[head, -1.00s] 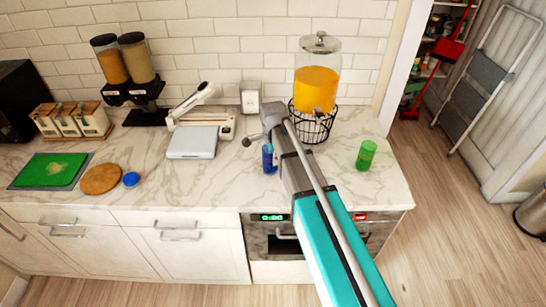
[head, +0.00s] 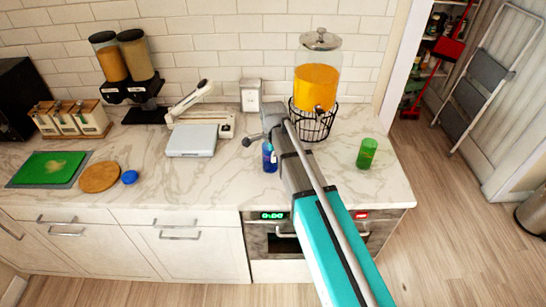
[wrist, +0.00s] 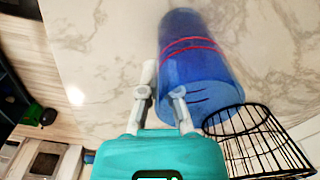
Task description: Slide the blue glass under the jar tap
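The blue glass (head: 269,157) stands on the marble counter, left of my forearm, in front of and left of the jar. The glass also shows large in the wrist view (wrist: 200,72), with red lines around it. The glass jar (head: 316,75) holds orange drink and sits in a black wire stand (head: 322,126); its tap (head: 318,109) is at the front. My gripper (wrist: 163,82) has its two fingers apart. One finger lies left of the glass in the picture, the other overlaps its lower part; I cannot tell whether they touch it. The head view hides the fingertips.
A green glass (head: 367,152) stands right of my arm, near the counter's right end. A scale (head: 192,140) and a white box (head: 250,97) are to the left. The wire stand (wrist: 262,150) is close to the blue glass in the wrist view. Bare counter lies before the scale.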

